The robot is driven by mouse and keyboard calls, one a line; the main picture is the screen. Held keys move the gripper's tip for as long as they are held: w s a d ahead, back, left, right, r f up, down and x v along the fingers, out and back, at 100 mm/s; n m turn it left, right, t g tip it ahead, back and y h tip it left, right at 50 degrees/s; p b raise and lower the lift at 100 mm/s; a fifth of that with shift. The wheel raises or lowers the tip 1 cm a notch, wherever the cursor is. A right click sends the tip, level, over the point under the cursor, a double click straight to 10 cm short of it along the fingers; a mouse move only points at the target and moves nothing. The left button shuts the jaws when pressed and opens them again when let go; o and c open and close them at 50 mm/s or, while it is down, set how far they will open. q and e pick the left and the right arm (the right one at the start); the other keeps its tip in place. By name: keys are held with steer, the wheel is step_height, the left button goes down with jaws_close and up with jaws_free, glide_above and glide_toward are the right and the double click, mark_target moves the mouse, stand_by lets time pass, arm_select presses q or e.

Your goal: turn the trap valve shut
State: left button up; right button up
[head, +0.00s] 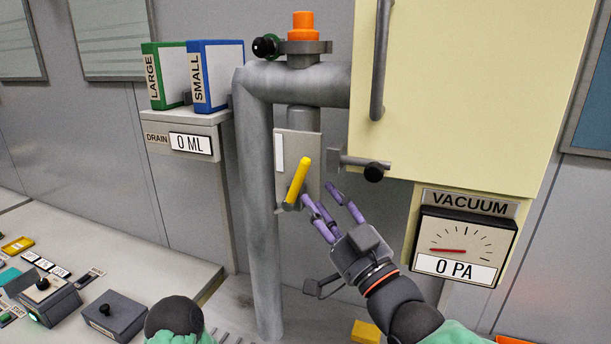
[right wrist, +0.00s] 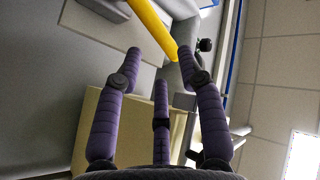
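The yellow valve handle (head: 298,180) stands on a grey plate (head: 311,152) on the pipe, tilted with its upper end to the right. I take it to be the trap valve. My right gripper (head: 325,200) is just right of and below the handle, its purple fingers spread and empty. In the right wrist view the handle (right wrist: 152,27) lies beyond the fingertips (right wrist: 160,60), slanting across the top. I cannot tell whether a fingertip touches it. My left gripper is out of the head view.
A cream cabinet (head: 455,95) overhangs on the right, with a black-knobbed lever (head: 373,172) close above my right gripper. A vacuum gauge (head: 462,247) reads 0 PA. A thick grey pipe (head: 258,200) runs down left of the handle. The drain box (head: 185,150) reads 0 ML.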

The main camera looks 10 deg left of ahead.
mark_target(302, 176)
steer(key=x, duration=0.7)
steer(key=shift+w+a+r, duration=0.1)
steer(key=shift+w+a, duration=0.05)
steer(key=shift+w, duration=0.05)
jaws_close()
